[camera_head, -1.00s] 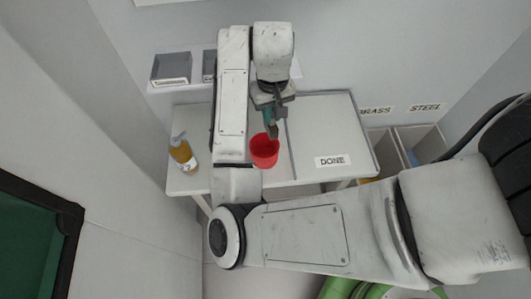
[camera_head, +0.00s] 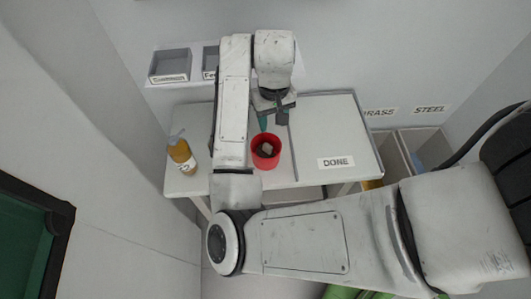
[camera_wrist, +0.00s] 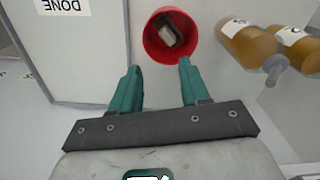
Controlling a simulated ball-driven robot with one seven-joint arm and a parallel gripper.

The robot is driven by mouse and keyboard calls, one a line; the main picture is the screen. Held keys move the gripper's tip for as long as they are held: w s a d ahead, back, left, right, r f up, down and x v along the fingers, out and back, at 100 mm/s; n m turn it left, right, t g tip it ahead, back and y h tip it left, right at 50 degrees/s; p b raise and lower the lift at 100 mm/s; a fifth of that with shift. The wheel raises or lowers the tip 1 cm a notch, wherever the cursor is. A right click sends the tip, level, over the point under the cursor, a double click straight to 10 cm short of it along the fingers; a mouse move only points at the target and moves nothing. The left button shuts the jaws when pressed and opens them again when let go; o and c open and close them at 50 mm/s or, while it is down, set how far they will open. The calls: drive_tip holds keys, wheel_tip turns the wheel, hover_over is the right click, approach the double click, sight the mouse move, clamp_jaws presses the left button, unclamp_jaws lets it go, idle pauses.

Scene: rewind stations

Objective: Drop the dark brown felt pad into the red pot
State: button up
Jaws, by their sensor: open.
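The red pot (camera_head: 266,164) stands upright on the white table, left of the tray marked DONE. A small block with a dark brown side and a pale grey face, apparently the felt pad (camera_head: 266,148), lies tilted inside it. The wrist view shows the red pot (camera_wrist: 150,47) just beyond the fingertips, with the pad (camera_wrist: 165,33) in it. My gripper (camera_head: 272,121) is above the pot, with its teal fingers apart. In the wrist view my gripper (camera_wrist: 159,72) is open and empty, and the pad is clear of both fingers.
Amber bottles (camera_wrist: 250,42) stand beside the pot; one bottle (camera_head: 182,155) shows at the table's left. The DONE tray (camera_head: 325,120) is right of the pot and looks empty. Bins marked BRASS and STEEL (camera_head: 425,133) are further right. Small grey bins (camera_head: 170,66) sit on the back shelf.

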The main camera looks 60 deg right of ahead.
wheel_tip(320, 180, up, 11)
drive_tip(key=p, duration=0.1)
drive_tip(key=shift+p, duration=0.4)
drive_tip(key=shift+f, duration=0.1)
idle(0.4)
drive_tip(key=w+d+r+n+t+h, duration=0.1)
drive_tip(key=d+r+t+h, duration=0.15)
drive_tip(key=d+h, duration=0.45)
drive_tip(key=s+a+f+n+t+y, duration=0.1)
drive_tip(key=s+a+f+n+y, duration=0.2)
drive_tip(key=a+f, duration=0.6)
drive_tip(key=s+a+f+n+t+y, duration=0.15)
drive_tip(key=a+f+n+y, duration=0.35)
drive_tip(key=a, duration=0.6)
drive_tip(key=s+d+f+m+g+h+b, duration=0.1)
drive_tip(key=s+f+g, duration=0.3)
drive_tip(key=s+f, duration=0.6)
drive_tip(key=shift+s+d+m+b, duration=0.15)
drive_tip(key=shift+d+m+b, duration=0.15)
drive_tip(key=shift+m+b, duration=0.5)
